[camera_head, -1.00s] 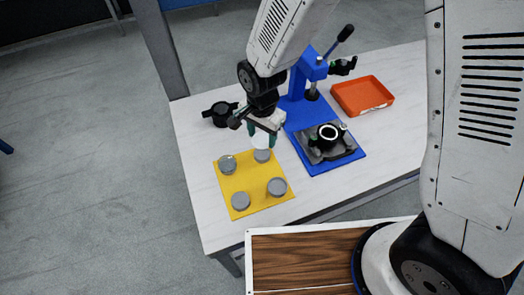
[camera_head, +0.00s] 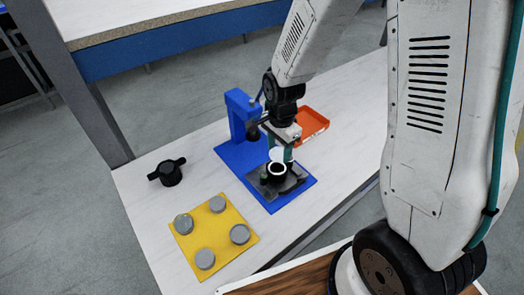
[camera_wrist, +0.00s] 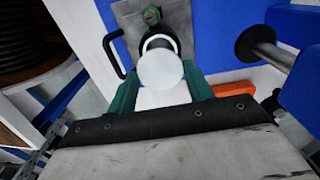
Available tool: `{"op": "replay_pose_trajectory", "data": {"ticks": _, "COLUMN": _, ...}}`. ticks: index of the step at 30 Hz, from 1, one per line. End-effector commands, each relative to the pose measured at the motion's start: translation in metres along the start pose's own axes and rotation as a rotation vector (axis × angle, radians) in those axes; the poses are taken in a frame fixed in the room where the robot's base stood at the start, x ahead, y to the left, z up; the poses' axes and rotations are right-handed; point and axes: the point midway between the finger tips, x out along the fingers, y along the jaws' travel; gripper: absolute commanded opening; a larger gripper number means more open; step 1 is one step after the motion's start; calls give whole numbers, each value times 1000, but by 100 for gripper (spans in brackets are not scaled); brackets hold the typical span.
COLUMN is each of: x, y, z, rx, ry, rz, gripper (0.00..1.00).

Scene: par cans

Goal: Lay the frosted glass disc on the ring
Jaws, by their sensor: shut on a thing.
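My gripper (camera_head: 279,152) is shut on the frosted glass disc (camera_head: 276,154), a pale round plate. In the wrist view the disc (camera_wrist: 160,72) sits between the green fingertips (camera_wrist: 161,88). The ring (camera_head: 277,170), dark with a white rim, sits in a grey fixture on the blue base, just below the disc.
A blue press (camera_head: 240,115) stands behind the fixture (camera_head: 292,184). An orange tray (camera_head: 312,124) lies behind my gripper. A yellow mat (camera_head: 222,238) with several grey round pieces and a black knobbed part (camera_head: 169,172) are to the left. The white table between them is clear.

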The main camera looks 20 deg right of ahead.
Motion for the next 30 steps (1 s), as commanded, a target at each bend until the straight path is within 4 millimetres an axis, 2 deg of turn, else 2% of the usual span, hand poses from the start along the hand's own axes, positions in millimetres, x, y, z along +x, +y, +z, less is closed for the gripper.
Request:
{"op": "replay_pose_trajectory", "data": {"ticks": 18, "x": 49, "y": 0, "z": 1, "rx": 3, "ry": -1, "rz": 3, "gripper": 40}}
{"op": "replay_pose_trajectory", "data": {"ticks": 30, "x": 56, "y": 0, "z": 1, "rx": 3, "ry": 0, "rz": 1, "gripper": 40}}
